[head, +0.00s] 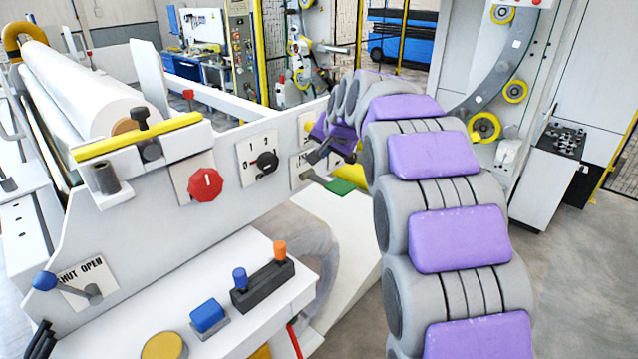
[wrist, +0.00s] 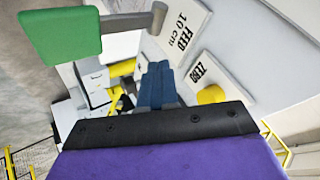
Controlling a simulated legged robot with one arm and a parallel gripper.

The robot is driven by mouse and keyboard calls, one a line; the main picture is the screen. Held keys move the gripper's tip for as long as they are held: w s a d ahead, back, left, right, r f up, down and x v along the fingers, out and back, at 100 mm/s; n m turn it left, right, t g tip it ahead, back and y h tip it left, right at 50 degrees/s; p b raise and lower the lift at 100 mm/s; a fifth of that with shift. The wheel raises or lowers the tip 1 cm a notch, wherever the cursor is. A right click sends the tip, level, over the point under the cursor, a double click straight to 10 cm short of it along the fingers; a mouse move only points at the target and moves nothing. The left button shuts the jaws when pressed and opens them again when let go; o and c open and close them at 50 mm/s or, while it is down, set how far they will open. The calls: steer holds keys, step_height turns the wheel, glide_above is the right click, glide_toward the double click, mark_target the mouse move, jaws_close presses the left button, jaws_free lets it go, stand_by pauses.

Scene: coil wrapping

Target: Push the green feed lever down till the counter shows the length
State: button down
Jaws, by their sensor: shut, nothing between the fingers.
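The green feed lever (head: 340,187) sticks out from the white machine panel in the head view, just below my gripper (head: 316,156). In the wrist view the lever's green paddle (wrist: 60,37) is at the upper left, on a grey arm running to a pivot beside the "FEED 10 cm" plate (wrist: 182,30). My gripper (wrist: 158,85) is shut and empty, its blue-grey fingers pointing away from the camera. The paddle is off to the left of the fingers, apart from them in the wrist view. I cannot make out a counter reading in either view.
A "ZERO" plate (wrist: 207,72) with a yellow button (wrist: 211,95) is close to the right of my fingers. The head view shows a red knob (head: 205,185), a 1-2 selector (head: 266,161), a blue-handled lever (head: 46,280) and a white roll (head: 82,90).

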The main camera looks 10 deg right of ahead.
mark_target(321, 180)
steer(key=a+f, duration=0.1)
steer(key=a+f+b, duration=0.1)
steer(key=f, duration=0.1)
steer(key=shift+s, duration=0.1)
steer(key=shift+s+d+f, duration=0.1)
steer(key=shift+d+f, duration=0.3)
steer(key=shift+d, duration=0.05)
steer(key=shift+d+f+b, duration=0.15)
steer(key=shift+f+b, duration=0.2)
steer(key=shift+f, duration=0.15)
steer(key=shift+d, duration=0.7)
stand_by(2.5)
